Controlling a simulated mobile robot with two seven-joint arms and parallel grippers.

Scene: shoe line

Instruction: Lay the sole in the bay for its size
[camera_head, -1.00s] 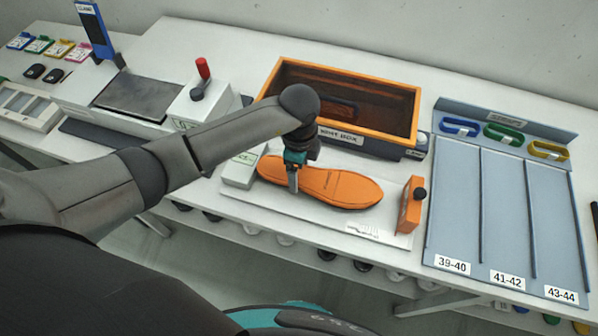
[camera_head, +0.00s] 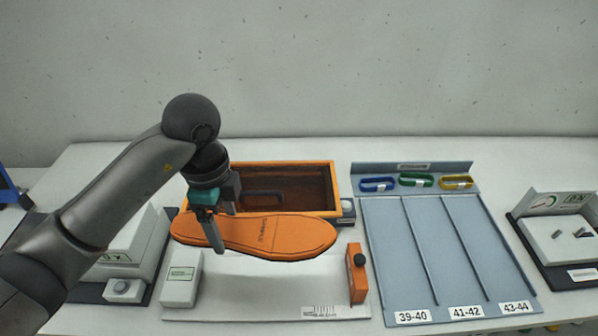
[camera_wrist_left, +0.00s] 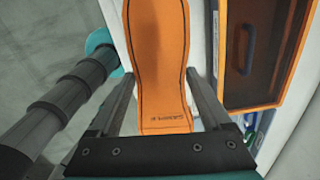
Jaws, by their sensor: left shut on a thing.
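An orange sole (camera_head: 275,235) with small dark print hangs roughly level above the white measuring board (camera_head: 250,290). My left gripper (camera_head: 222,238) is shut on the sole near its heel half. In the left wrist view the sole (camera_wrist_left: 158,60) lies between the two fingers (camera_wrist_left: 160,95). The blue-grey sorting tray (camera_head: 390,265) stands to the right, with three bays labelled 39-40 (camera_head: 412,316), 41-42 (camera_head: 466,312) and 43-44 (camera_head: 515,307). All three bays are empty. My right gripper is not in view.
An orange-rimmed box (camera_head: 336,180) stands behind the sole. An orange stop block (camera_head: 356,275) rises at the board's right end. Blue, green and yellow bands (camera_head: 417,181) sit at the tray's back. A gauge device (camera_head: 552,230) stands at far right.

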